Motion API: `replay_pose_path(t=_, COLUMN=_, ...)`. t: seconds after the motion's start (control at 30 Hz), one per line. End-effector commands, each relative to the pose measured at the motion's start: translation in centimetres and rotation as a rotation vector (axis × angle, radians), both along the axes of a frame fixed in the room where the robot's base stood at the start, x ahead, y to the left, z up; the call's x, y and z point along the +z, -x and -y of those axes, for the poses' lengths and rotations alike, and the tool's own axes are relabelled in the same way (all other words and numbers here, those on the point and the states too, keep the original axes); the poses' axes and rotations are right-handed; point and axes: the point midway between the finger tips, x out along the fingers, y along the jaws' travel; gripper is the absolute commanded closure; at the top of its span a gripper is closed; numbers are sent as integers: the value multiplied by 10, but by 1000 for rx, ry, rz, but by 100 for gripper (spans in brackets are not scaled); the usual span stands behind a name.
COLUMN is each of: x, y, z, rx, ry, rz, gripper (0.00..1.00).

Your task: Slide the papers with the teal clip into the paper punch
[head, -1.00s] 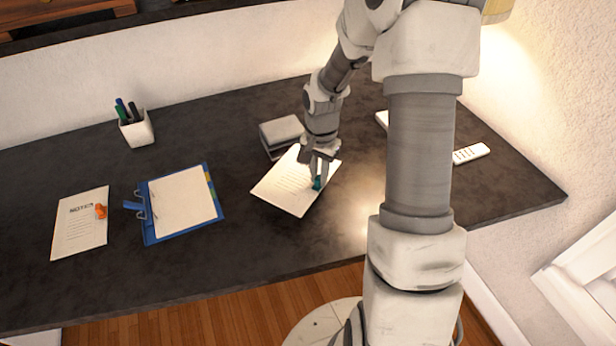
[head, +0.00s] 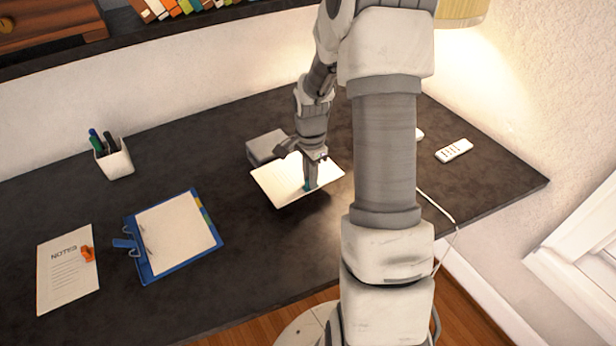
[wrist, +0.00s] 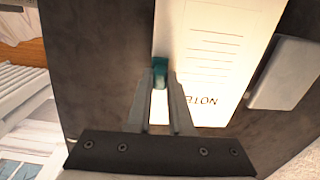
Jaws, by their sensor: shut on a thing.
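The papers with the teal clip (head: 280,182) are held above the dark desk, tilted. In the wrist view the papers (wrist: 212,60) show printed lines and an upside-down heading. My gripper (head: 310,178) is shut on the teal clip (wrist: 160,73) at the papers' edge. The paper punch is probably the grey block (head: 265,146) on the desk just behind the papers; its side toward me is partly covered. It also shows at the right in the wrist view (wrist: 284,75), beside the papers and apart from them.
Papers with an orange clip (head: 66,268) and a blue binder (head: 147,271) lie at the left. A white pen cup (head: 115,160) stands at the back left. A white remote-like object (head: 454,150) and a cable lie at the right. The front middle of the desk (head: 255,245) is clear.

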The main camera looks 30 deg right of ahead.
Motion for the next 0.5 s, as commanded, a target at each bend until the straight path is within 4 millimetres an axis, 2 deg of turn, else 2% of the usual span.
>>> replay_pose_path(t=0.27, x=-1, y=-1, z=-1, rx=1, ry=0, rz=1, gripper=100)
replay_pose_path(t=0.5, x=-14, y=0, z=-1, rx=2, ry=0, rz=0, gripper=100)
